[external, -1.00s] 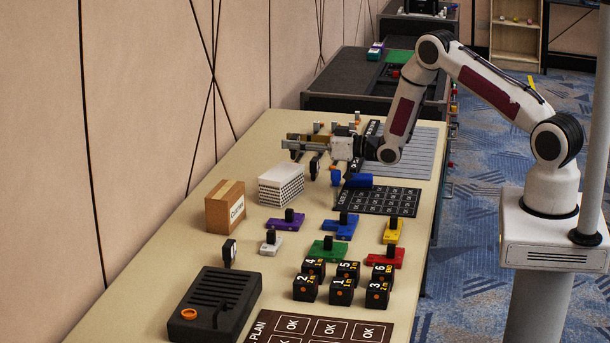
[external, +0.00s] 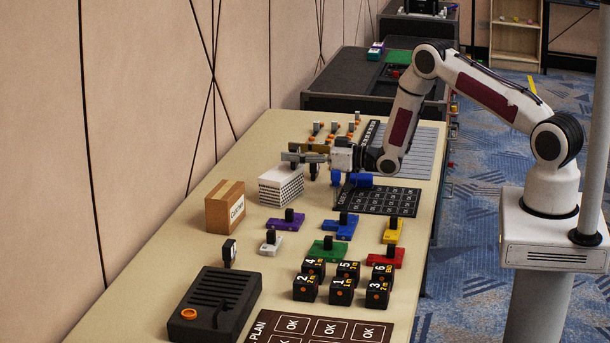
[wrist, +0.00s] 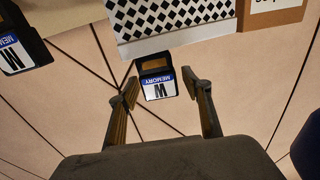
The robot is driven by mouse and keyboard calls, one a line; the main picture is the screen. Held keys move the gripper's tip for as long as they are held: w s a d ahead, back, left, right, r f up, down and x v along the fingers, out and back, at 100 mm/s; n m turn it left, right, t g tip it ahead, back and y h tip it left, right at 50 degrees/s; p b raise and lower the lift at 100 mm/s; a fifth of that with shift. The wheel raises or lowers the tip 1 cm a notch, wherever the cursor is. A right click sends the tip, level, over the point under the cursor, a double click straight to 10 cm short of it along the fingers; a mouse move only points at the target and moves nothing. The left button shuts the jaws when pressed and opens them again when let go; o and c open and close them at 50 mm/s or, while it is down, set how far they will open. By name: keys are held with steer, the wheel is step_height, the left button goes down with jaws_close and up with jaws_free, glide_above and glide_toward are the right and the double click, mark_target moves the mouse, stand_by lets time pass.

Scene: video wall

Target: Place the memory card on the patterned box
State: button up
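A black memory card with a white and blue label (wrist: 158,84) appears upside down between my fingertips in the wrist view. My gripper (wrist: 160,84) is open around it, with narrow gaps visible on both sides. In the external view my gripper (external: 304,153) is low over the far part of the table, just beyond the patterned box (external: 281,186). That white box with black diamonds also fills the top of the wrist view (wrist: 180,22). A second memory card (wrist: 18,52) is at the left in the wrist view. In the external view, the fingers partly hide the cards.
A brown carton (external: 225,207) stands nearer than the patterned box, left of it. A black card-like piece (external: 229,253) stands by a black slotted device (external: 215,303). Coloured switches and numbered black cubes (external: 341,290) occupy the middle and front. The wall is close behind.

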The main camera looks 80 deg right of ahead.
steer(key=shift+s+r, duration=0.1)
steer(key=shift+r, duration=0.05)
steer(key=s, duration=1.1)
steer(key=shift+s, duration=0.4)
stand_by(0.7)
steer(key=w+a+r+n+g+h, duration=0.1)
steer(key=a+r+g, duration=0.1)
steer(key=r, duration=0.4)
steer(key=w+a+r+g, duration=0.2)
steer(key=r, duration=0.3)
steer(key=s+a+r+g+h, duration=0.1)
steer(key=s+a+r+g, duration=0.1)
steer(key=s+a+r, duration=0.6)
steer(key=s+a+r+g, duration=0.1)
steer(key=s+a, duration=0.3)
steer(key=s, duration=0.6)
steer(key=s+a+r+g+y, duration=0.1)
steer(key=s+a, duration=0.4)
steer(key=s, duration=0.6)
steer(key=s+a+r+m+g+y, duration=0.1)
steer(key=s+a+r+g, duration=0.2)
steer(key=s, duration=0.7)
steer(key=shift+s+a+g, duration=0.35)
steer(key=shift+a+g, duration=0.35)
steer(key=shift+a, duration=0.05)
